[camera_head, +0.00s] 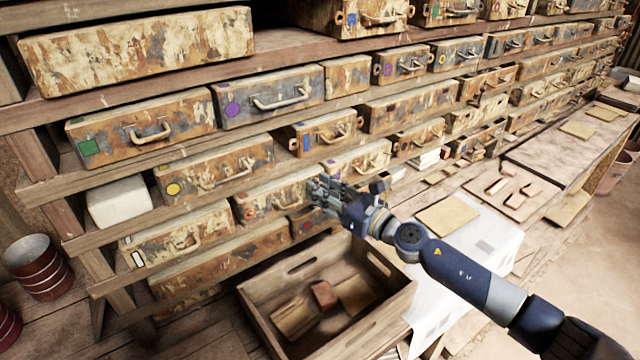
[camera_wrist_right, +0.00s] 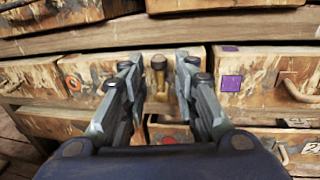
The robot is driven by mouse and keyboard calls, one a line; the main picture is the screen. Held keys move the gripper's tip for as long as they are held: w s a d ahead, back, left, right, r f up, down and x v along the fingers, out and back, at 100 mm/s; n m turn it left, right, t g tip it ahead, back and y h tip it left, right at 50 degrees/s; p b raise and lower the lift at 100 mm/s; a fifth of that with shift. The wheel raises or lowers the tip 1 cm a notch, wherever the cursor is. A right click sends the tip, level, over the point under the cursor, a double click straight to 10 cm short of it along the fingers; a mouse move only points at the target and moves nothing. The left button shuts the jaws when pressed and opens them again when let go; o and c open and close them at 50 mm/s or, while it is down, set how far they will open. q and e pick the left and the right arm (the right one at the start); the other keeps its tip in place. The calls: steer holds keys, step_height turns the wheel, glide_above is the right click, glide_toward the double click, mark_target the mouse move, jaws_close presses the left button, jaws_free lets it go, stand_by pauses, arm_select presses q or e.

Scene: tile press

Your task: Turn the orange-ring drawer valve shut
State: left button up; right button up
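The orange-ring drawer (camera_head: 285,193) is a rust-stained, pale drawer in a lower shelf row, with an orange ring mark (camera_head: 249,213) at its left end. In the right wrist view the orange ring (camera_wrist_right: 73,84) is left of my fingers. My right gripper (camera_head: 318,192) is in front of this drawer's right part. In the wrist view my right gripper (camera_wrist_right: 160,88) is open, its fingers on either side of a brownish knob or handle (camera_wrist_right: 158,66) on the drawer front. I cannot tell whether they touch it. My left gripper is not in view.
A wooden crate (camera_head: 258,318) with several blocks stands below my right arm. A purple-marked drawer (camera_wrist_right: 262,80) is right of the fingers. Shelf boards run close above and below. Red cans (camera_head: 40,270) stand at the left; a workbench (camera_head: 570,150) is at the right.

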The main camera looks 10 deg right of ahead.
steer(key=shift+w+a, duration=0.3)
steer(key=shift+w, duration=0.15)
jaws_close()
